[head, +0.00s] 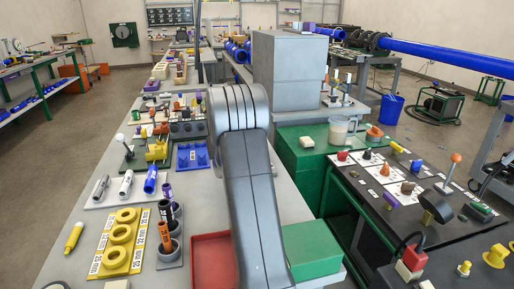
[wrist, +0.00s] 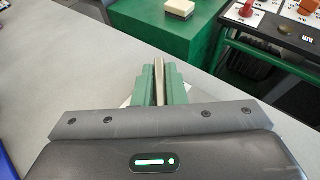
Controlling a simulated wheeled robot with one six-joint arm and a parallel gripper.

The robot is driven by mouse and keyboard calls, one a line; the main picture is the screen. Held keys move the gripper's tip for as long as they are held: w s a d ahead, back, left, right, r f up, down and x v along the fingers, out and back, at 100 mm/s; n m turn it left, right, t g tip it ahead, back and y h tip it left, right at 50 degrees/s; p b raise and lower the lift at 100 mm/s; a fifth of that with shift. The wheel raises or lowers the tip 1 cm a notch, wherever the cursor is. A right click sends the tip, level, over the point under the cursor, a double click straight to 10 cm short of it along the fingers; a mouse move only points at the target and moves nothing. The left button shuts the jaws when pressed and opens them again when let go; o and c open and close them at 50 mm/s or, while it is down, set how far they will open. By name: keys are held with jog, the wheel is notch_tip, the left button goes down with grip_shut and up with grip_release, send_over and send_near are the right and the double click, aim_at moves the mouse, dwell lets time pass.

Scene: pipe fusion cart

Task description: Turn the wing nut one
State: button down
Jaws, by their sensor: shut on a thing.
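My gripper (wrist: 160,72) shows in the wrist view, its two green fingers close together. They are shut on a thin tan and grey piece (wrist: 159,77), of which only a narrow strip shows. I cannot tell what the piece is. A white edge of something flat shows by the fingers. In the head view my arm hides the gripper. I cannot single out wing nut one. Yellow knob-like parts, a smaller one (head: 463,268) and a larger one (head: 496,256), stand on the dark cart top at the lower right.
A green cabinet (head: 297,165) with a cream block (wrist: 178,9) on it stands beyond the grey bench (wrist: 62,62). The dark cart (head: 352,180) with labelled fittings is at the right. A red tray (head: 212,262) and a yellow ring board (head: 118,262) lie on the bench.

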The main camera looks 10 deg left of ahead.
jog(key=c, duration=1.5)
grip_release()
jog(key=v, duration=1.3)
jog(key=shift+s+a+r, duration=0.15)
jog(key=shift+s+r, duration=0.05)
jog(key=shift+s, duration=0.15)
jog(key=x, duration=1.4)
jog(key=shift+w+f, duration=0.1)
jog(key=shift+p, duration=0.35)
jog(key=shift+b, duration=0.3)
